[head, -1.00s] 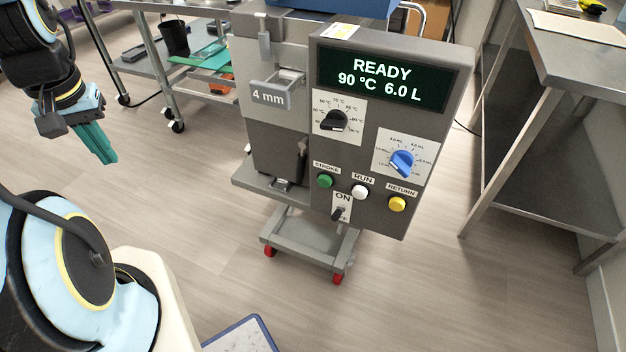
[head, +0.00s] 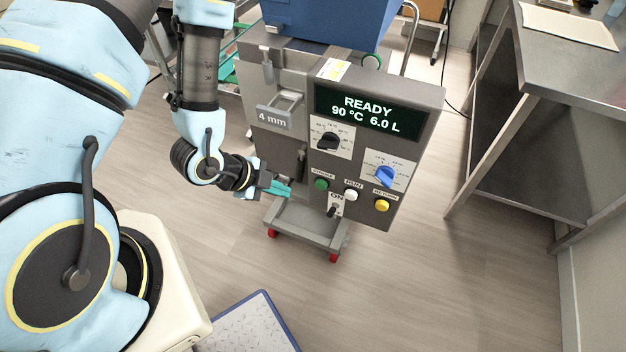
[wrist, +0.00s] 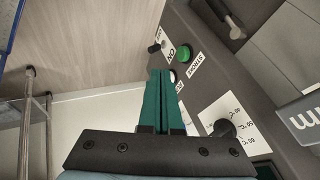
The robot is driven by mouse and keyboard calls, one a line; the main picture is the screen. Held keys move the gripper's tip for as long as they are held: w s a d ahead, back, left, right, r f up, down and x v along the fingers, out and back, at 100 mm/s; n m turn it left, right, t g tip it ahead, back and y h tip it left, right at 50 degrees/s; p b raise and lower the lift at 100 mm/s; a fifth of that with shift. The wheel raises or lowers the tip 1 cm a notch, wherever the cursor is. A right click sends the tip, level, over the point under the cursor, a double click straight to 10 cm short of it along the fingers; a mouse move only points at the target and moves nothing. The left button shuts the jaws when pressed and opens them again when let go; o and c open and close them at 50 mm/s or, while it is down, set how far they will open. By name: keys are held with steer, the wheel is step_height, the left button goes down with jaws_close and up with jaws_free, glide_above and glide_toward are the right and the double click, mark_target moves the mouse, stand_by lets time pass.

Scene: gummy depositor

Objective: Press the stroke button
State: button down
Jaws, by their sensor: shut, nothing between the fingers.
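The green stroke button (head: 321,184) sits on the machine's grey front panel, under the label STROKE, left of the white run button (head: 351,194). My gripper (head: 289,191) is shut and empty, just left of the stroke button in the head view, its teal fingers pointing toward the panel. In the wrist view the stroke button (wrist: 184,53) shows beyond and to the right of the fingertips (wrist: 161,72). A gap seems to lie between fingers and button; its depth is hard to judge. The white button is partly hidden behind the fingers there.
The display (head: 368,110) reads READY, 90 °C, 6.0 L. A yellow return button (head: 382,205), a black knob (head: 327,141), a blue knob (head: 386,176) and an ON toggle (head: 332,211) are close by. A steel table (head: 560,75) stands at right.

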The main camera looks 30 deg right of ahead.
mark_target(321, 185)
steer(key=shift+s, duration=0.25)
steer(key=shift+d, duration=0.1)
steer(key=b+x, duration=1.1)
steer(key=b, duration=0.6)
steer(key=shift+w+d, duration=0.2)
steer(key=shift+d, duration=0.2)
steer(key=b, duration=0.5)
steer(key=shift+w+d+r, duration=0.2)
steer(key=shift+w, duration=0.1)
